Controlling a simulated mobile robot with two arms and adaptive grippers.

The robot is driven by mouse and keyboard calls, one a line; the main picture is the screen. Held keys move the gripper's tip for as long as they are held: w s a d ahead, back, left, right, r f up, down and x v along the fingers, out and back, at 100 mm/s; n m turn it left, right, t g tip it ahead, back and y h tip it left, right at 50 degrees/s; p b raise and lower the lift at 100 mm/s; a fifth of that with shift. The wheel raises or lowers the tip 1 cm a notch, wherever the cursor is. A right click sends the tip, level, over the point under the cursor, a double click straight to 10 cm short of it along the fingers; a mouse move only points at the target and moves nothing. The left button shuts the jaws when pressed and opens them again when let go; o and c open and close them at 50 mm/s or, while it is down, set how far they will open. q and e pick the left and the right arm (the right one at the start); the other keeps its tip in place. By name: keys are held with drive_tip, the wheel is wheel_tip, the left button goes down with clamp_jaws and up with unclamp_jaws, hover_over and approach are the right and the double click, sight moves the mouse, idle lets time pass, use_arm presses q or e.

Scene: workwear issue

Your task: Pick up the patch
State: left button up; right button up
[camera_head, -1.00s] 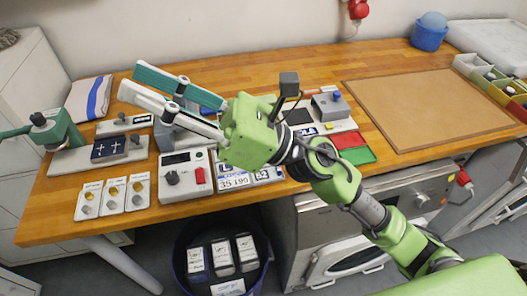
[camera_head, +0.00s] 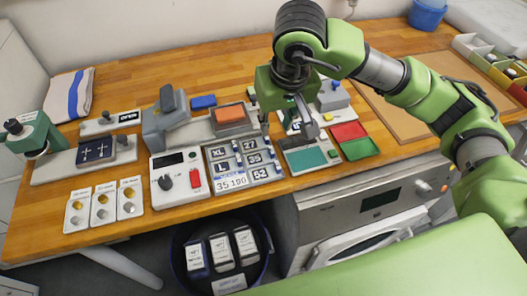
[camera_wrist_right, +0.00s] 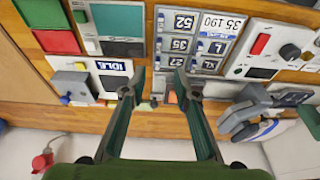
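An orange rectangular piece (camera_head: 231,114), which looks like the patch, lies on a grey plate beside the grey press (camera_head: 168,122) in the head view. In the right wrist view only a bit of orange (camera_wrist_right: 172,97) shows near the fingertips, mostly hidden by a finger. My right gripper (camera_head: 265,128) points down at the table, just right of the orange piece and beyond the size board (camera_head: 240,166). In the wrist view its two fingers (camera_wrist_right: 160,78) are spread apart with nothing held between them. My left gripper is in neither view.
A teal-topped panel (camera_head: 305,158) and red (camera_head: 348,131) and green (camera_head: 360,148) trays lie to the right. A control box (camera_head: 180,178) with a red switch stands left of the size board. The wooden table's back strip (camera_head: 215,70) is mostly clear.

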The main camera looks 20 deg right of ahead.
drive_tip(key=p, duration=0.2)
hover_over(272, 150)
drive_tip(key=s, duration=0.2)
drive_tip(key=x, duration=0.2)
drive_tip(key=s+x, duration=0.1)
drive_tip(key=x, duration=0.4)
drive_tip(key=shift+s+a+f, duration=0.25)
drive_tip(key=shift+f, duration=0.15)
drive_tip(key=shift+f+p, duration=0.4)
drive_tip(key=shift+f, duration=0.2)
drive_tip(key=p+x, duration=0.1)
drive_tip(key=x, duration=0.2)
drive_tip(key=shift+d+f, duration=0.2)
drive_tip(key=shift+w+f, duration=0.15)
drive_tip(key=shift+f, duration=0.2)
clamp_jaws()
